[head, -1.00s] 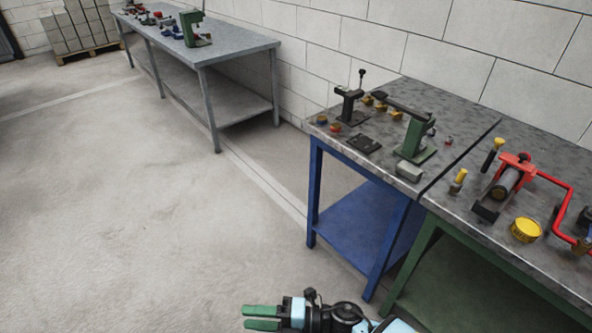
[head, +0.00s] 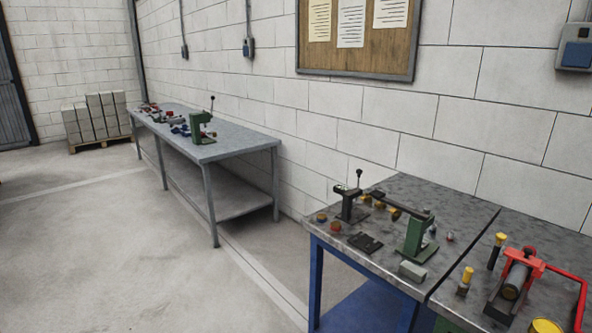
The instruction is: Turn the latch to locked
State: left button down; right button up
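I cannot pick out the latch for certain. On the blue-legged bench (head: 390,262), a black stand with an upright lever (head: 350,205) stands at the back left. Another green stand with an upright black lever (head: 203,125) is on the far grey bench (head: 228,150). At this distance I cannot read the lock position of any of these. Neither of my grippers is in view.
A red clamp-like device (head: 518,275) and yellow-capped pieces (head: 497,250) are on the right-hand bench. A grey box with a blue face (head: 577,55) and a notice board (head: 358,35) are on the wall. Open floor (head: 120,260) lies to the left.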

aim_at(501, 238)
jog(key=l+z, duration=0.1)
jog(key=z, duration=0.3)
jog(key=l+z, duration=0.15)
jog(key=z, duration=0.2)
jog(key=k+l+z, duration=0.1)
jog(key=z, duration=0.3)
